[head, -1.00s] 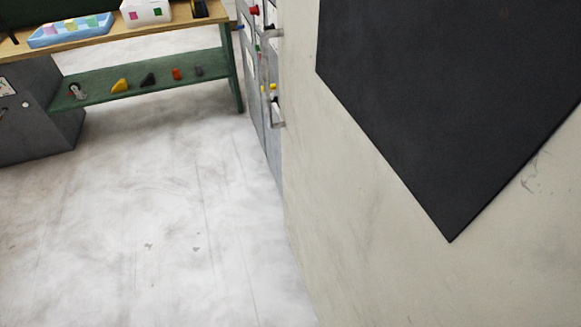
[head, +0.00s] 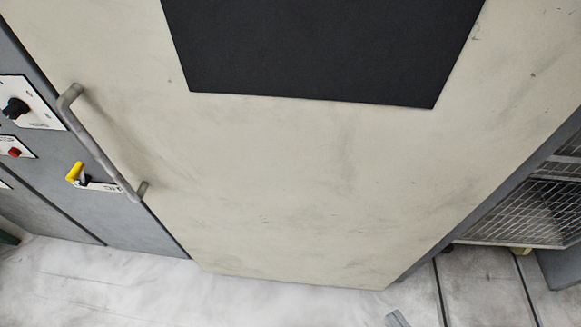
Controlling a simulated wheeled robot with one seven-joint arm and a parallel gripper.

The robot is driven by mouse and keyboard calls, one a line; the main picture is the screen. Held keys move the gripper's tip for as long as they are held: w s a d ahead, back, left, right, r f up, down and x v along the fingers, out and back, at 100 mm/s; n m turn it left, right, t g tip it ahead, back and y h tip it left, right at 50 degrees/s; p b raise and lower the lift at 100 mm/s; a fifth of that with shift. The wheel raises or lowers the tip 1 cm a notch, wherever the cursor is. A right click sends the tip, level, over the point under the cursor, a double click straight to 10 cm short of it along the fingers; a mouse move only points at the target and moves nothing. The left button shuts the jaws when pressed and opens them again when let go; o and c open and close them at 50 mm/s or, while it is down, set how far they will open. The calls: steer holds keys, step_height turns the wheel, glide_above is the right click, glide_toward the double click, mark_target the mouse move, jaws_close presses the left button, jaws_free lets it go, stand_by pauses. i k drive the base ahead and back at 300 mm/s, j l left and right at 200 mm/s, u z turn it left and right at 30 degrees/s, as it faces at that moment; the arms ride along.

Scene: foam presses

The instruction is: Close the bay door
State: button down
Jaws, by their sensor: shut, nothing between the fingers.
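The bay door (head: 280,200) is a large cream panel with a dark window (head: 320,50), and it fills most of the head view. Its grey bar handle (head: 100,150) runs along the left side of the door. The door's left edge lies close against the grey control cabinet, and its right edge lies along a grey frame. No wide gap shows, but I cannot tell whether it is fully shut. My gripper is not recognisable in view. A small grey piece shows at the bottom edge, too cut off to identify.
The grey control cabinet (head: 60,215) at left carries a black knob (head: 15,108), a red button (head: 14,152) and a yellow lever (head: 74,172). A wire mesh guard (head: 520,210) stands at right. The pale floor (head: 230,300) in front of the door is clear at lower left.

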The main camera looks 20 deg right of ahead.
mark_target(332, 143)
steer(key=j+u, duration=0.1)
steer(key=j, duration=0.7)
steer(key=i+j+u, duration=0.15)
steer(key=j, duration=0.65)
